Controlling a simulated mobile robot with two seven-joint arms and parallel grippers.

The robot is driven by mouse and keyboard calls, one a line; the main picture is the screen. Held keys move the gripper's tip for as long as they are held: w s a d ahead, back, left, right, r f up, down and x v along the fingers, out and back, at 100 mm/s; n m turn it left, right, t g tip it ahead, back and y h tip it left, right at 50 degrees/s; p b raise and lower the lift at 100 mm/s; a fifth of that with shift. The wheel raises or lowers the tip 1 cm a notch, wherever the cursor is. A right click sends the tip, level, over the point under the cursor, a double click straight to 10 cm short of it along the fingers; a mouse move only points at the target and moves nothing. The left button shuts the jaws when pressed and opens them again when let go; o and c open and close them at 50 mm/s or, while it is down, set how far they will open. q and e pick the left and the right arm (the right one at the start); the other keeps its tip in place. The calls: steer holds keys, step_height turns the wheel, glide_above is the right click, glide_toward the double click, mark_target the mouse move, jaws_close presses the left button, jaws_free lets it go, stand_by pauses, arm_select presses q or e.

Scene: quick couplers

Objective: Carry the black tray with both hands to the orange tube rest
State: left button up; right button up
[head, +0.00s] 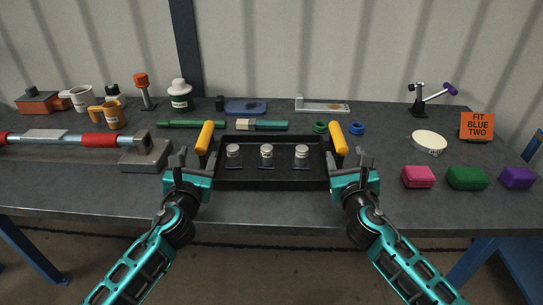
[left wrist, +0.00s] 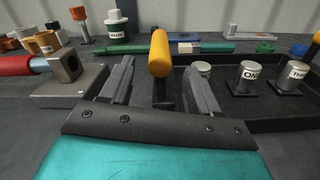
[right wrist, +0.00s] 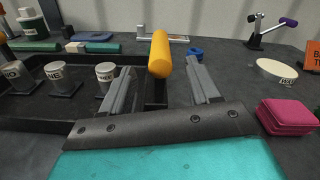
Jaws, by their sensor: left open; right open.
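The black tray (head: 271,183) sits on the dark workbench in the middle, with three labelled silver cylinders on small stands inside it. A yellow handle (head: 205,138) rises at its left end and another yellow handle (head: 338,138) at its right end. My left gripper (head: 186,158) is open at the left handle, which shows between and beyond its fingers in the left wrist view (left wrist: 160,53). My right gripper (head: 352,158) is open at the right handle, which stands between and beyond its fingers in the right wrist view (right wrist: 161,55). I cannot tell which thing is the orange tube rest.
A red-and-blue tube (head: 75,139) lies at the left, its end by a grey block (head: 146,156). Green tubes (head: 191,124) and coloured rings (head: 357,128) lie behind the tray. Pink (head: 418,177), green (head: 467,178) and purple boxes (head: 517,178) stand right. An orange sign (head: 477,126) stands behind them.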

mark_target(203, 136)
arm_select(q)
steer(key=w, duration=0.7)
steer(key=shift+w, duration=0.35)
arm_select(e)
steer(key=w, duration=0.7)
steer(key=shift+w, duration=0.35)
arm_select(q)
steer(key=shift+c, duration=0.2)
arm_select(e)
steer(key=shift+c, duration=0.2)
arm_select(q)
jaws_close()
arm_select(e)
jaws_close()
arm_select(q)
steer(key=shift+w+r, duration=0.1)
steer(key=shift+r, duration=0.2)
arm_select(e)
steer(key=shift+w+r, duration=0.1)
steer(key=shift+r, duration=0.2)
